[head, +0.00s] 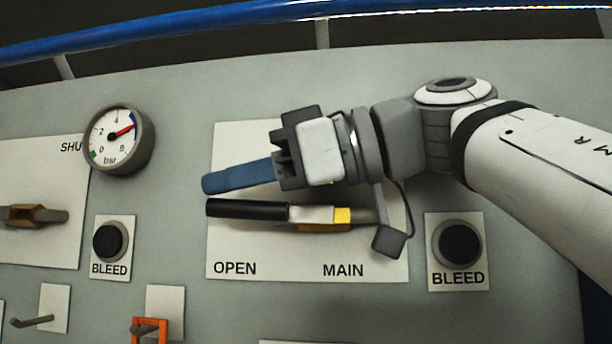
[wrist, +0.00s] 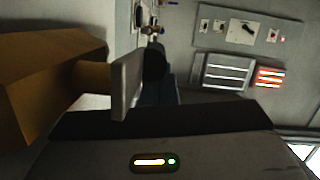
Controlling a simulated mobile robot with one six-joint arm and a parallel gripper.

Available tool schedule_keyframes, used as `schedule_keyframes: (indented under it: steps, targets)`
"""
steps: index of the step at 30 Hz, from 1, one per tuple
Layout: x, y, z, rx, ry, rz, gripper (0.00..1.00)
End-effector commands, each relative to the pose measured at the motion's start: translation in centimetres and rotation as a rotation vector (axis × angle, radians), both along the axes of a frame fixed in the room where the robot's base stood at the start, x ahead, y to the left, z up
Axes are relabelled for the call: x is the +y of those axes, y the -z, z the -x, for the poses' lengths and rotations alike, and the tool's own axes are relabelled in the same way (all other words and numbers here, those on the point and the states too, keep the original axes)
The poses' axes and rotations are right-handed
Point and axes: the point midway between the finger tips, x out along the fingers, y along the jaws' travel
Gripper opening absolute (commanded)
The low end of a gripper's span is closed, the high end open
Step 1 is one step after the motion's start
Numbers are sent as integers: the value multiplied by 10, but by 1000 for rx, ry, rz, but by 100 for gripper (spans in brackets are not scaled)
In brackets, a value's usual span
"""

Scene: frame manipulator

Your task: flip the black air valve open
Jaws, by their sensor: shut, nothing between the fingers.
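The black air valve handle (head: 247,209) lies nearly level on the white plate lettered OPEN and MAIN (head: 300,262). Its black end is at the left, above the word OPEN. A pale section and a yellow band lead right to the brass valve body (head: 325,228). My gripper (head: 210,184) is shut and empty, its blue fingers pointing left just above the handle in the head view. Whether they touch it I cannot tell. In the wrist view the brass body (wrist: 45,85), grey lever (wrist: 126,87) and black grip (wrist: 154,63) stand close before the blue fingers (wrist: 161,93).
A pressure gauge (head: 119,138) is at the upper left. Black BLEED buttons stand at left (head: 110,241) and right (head: 459,244) of the plate. Another brass valve (head: 32,215) is at the far left, and an orange part (head: 150,329) is below. A blue rail (head: 200,24) runs along the top.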

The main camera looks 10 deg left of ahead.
Motion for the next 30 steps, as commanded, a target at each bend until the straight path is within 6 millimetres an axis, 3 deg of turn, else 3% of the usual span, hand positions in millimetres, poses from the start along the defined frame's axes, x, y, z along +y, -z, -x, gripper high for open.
schedule_keyframes:
  steps: [15, 30]
  targets:
    - [-58, -11, 2, -1, 5, 0, 0]
    - [-67, -13, 3, -2, -1, 1, 0]
